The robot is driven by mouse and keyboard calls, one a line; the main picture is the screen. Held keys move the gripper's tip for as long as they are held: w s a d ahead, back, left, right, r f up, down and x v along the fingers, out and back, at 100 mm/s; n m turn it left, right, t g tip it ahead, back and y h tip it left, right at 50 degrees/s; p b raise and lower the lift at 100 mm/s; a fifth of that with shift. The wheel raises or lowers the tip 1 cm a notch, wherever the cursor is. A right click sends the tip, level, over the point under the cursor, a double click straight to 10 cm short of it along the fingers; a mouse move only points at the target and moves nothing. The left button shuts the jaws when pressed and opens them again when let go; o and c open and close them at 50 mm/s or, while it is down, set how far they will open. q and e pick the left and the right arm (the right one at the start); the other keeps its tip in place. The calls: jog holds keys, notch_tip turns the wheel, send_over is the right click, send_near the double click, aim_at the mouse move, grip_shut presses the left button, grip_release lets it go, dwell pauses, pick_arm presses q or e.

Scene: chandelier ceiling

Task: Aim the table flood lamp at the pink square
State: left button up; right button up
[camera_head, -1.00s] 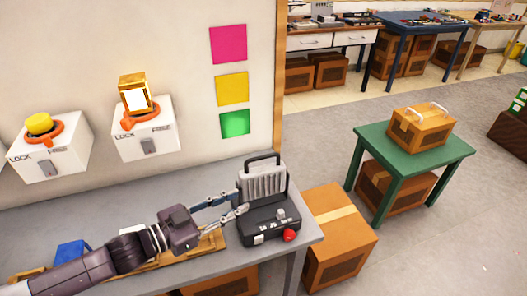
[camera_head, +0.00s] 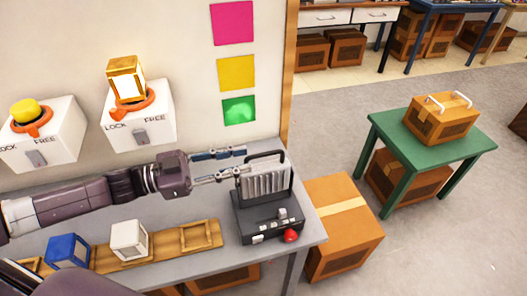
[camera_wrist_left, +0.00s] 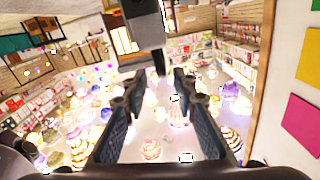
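The table flood lamp (camera_head: 264,212) stands at the right end of the grey table, with a ribbed grey head, a black carry handle and a dark base with a red knob. The pink square (camera_head: 232,22) is the top one of three on the wall; it also shows in the left wrist view (camera_wrist_left: 302,122). A bright patch lies on the green square (camera_head: 239,110), the lowest. My left gripper (camera_head: 246,162) is open, its fingers apart at the left side of the lamp head; whether they touch it I cannot tell. My right gripper is out of view.
The yellow square (camera_head: 236,72) is between the other two. Two white switch boxes (camera_head: 140,118) hang on the wall at left. A wooden tray (camera_head: 165,250) with white and blue cubes lies on the table. A cardboard box (camera_head: 343,225) is right of the table.

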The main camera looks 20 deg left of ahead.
aim_at(252, 156)
pick_arm(q)
jog(key=x, duration=0.3)
jog(key=shift+w+d+p, duration=0.1)
jog(key=shift+w+p, duration=0.25)
jog(key=shift+w, duration=0.05)
jog(key=shift+p+x, duration=0.3)
jog(key=shift+x, duration=0.8)
jog(key=shift+w+d+f, duration=0.1)
jog(key=shift+d, duration=0.2)
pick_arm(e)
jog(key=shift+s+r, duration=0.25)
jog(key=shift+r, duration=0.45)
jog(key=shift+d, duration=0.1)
pick_arm(q)
grip_shut()
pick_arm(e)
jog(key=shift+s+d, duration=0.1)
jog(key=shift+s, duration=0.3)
